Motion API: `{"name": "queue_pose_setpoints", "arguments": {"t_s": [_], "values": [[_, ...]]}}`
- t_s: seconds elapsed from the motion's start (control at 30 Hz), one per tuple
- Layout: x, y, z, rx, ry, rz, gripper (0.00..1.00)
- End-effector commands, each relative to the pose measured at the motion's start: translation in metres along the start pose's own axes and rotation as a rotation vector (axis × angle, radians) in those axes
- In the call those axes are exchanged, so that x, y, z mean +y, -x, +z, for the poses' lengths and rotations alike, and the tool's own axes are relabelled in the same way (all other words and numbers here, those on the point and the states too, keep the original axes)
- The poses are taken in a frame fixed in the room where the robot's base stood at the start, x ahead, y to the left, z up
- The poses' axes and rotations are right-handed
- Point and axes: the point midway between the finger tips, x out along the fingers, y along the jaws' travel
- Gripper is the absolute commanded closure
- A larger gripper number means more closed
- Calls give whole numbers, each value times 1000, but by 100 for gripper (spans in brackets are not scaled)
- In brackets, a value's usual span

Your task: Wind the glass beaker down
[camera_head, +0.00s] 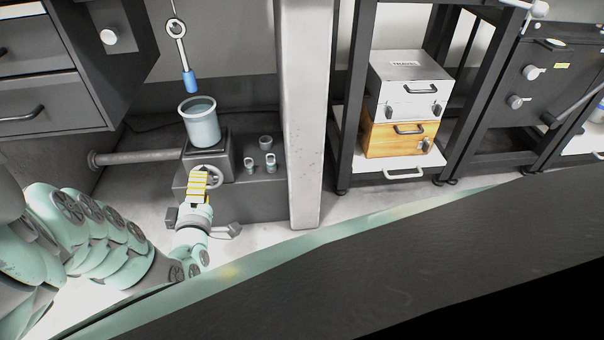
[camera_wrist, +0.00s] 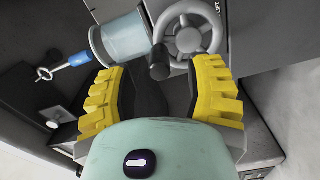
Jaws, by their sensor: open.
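The glass beaker (camera_head: 203,126), a pale blue-grey cylinder, stands upright on top of a dark lift stand (camera_head: 222,157). It also shows in the wrist view (camera_wrist: 124,40), left of the handwheel. A grey spoked handwheel (camera_head: 214,180) is on the front of the lift; in the wrist view the handwheel (camera_wrist: 188,42) has a dark crank knob (camera_wrist: 159,67) at its lower left. My gripper (camera_head: 205,173) is at the wheel. In the wrist view my gripper (camera_wrist: 162,80) is open, its yellow-padded fingers either side of the knob. I cannot tell whether they touch it.
A ring tool with a blue end (camera_head: 189,80) hangs just above the beaker. Small vessels (camera_head: 266,142) stand right of the lift on the low grey bench (camera_head: 262,203). A pale post (camera_head: 304,120) rises to the right, and a drawer cabinet (camera_head: 42,105) stands at the left.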

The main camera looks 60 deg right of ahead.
Motion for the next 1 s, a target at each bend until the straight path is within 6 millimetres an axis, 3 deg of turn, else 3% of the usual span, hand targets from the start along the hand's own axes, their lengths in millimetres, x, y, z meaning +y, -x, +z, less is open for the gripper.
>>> {"name": "queue_pose_setpoints", "arguments": {"t_s": [1.0], "values": [[-2,50,-2,6,5,-5,48]]}}
